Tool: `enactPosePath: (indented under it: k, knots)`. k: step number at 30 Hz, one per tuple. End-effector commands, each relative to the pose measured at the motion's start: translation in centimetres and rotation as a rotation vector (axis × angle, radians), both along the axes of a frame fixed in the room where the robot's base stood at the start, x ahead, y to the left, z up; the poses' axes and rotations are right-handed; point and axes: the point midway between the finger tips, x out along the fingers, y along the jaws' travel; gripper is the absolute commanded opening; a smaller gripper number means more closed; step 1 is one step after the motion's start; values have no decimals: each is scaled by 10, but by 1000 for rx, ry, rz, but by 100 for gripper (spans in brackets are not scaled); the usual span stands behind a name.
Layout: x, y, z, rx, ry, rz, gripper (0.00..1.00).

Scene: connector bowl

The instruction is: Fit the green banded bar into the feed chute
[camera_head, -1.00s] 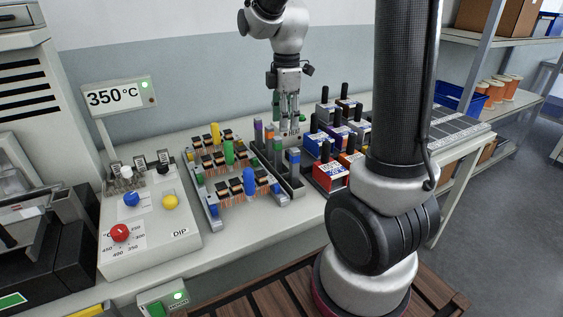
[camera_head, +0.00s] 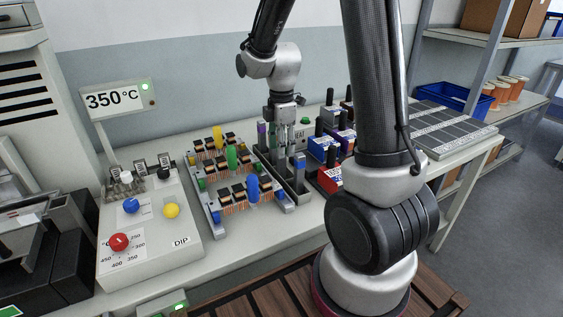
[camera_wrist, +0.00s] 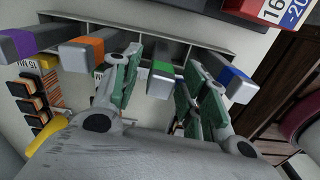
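The green banded bar (camera_wrist: 162,78) is grey with a green band near its end. It stands in a divided rack (camera_wrist: 215,52) between an orange banded bar (camera_wrist: 85,50) and a blue banded bar (camera_wrist: 234,82). My gripper (camera_wrist: 160,68) is open, with one finger on each side of the green bar and visible gaps. In the head view my gripper (camera_head: 284,140) is low over the rack (camera_head: 297,197), and its fingers hide most of the green bar. I cannot make out which part is the feed chute.
A purple banded bar (camera_wrist: 24,44) stands at the rack's far left in the wrist view. Coil boards (camera_head: 232,180) lie left of the rack, and red and blue labelled blocks (camera_head: 328,178) stand close on its right. A control box (camera_head: 150,235) stands further left.

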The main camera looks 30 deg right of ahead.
Motion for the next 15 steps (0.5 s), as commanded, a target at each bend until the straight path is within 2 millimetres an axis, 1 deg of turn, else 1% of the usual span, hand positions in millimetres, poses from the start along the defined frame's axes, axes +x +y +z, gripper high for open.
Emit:
enactPosePath:
  k: [1,6,15]
  knots:
    - [0,0,0,0,0,0,30]
    - [0,0,0,0,0,0,0]
    - [0,0,1,0,-1,0,0]
